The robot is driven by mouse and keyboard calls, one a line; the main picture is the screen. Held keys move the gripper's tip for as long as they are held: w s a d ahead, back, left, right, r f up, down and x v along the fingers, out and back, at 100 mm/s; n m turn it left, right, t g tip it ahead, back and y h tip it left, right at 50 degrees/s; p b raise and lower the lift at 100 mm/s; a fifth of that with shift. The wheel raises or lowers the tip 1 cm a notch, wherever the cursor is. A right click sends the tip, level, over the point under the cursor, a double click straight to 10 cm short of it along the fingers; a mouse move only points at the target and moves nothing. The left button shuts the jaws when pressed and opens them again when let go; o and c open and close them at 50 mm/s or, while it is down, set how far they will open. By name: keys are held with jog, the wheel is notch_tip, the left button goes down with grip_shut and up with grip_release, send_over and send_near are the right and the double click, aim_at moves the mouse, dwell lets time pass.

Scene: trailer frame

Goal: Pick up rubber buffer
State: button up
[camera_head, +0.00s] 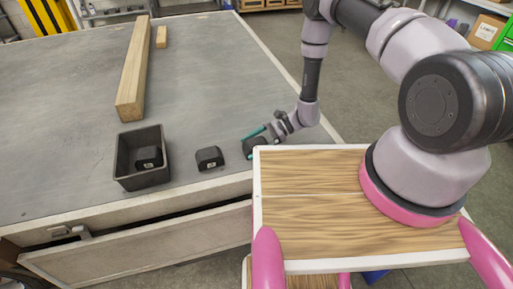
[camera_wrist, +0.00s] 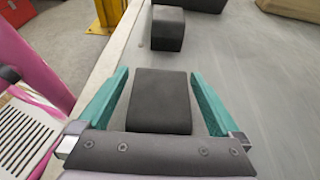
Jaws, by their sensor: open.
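A black block-shaped rubber buffer (camera_wrist: 160,101) stands on the grey table top near its edge. In the wrist view it lies between the two teal fingers of my gripper (camera_wrist: 158,74), with a gap visible on each side. My gripper is open and holds nothing. In the head view my gripper (camera_head: 260,138) is low at the table's right edge, and it partly hides this buffer (camera_head: 250,147). A second buffer (camera_head: 209,158) stands to the left, also seen ahead in the wrist view (camera_wrist: 167,29). A third buffer (camera_head: 149,157) is inside a dark open bin (camera_head: 122,163).
A long wooden beam (camera_head: 133,75) and a short wood piece (camera_head: 162,37) lie farther back on the table (camera_head: 220,70). My wood-topped base is close to the table's front right corner. The table's middle is clear.

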jog(key=shift+x, duration=0.8)
grip_shut()
jog(key=shift+r, duration=0.1)
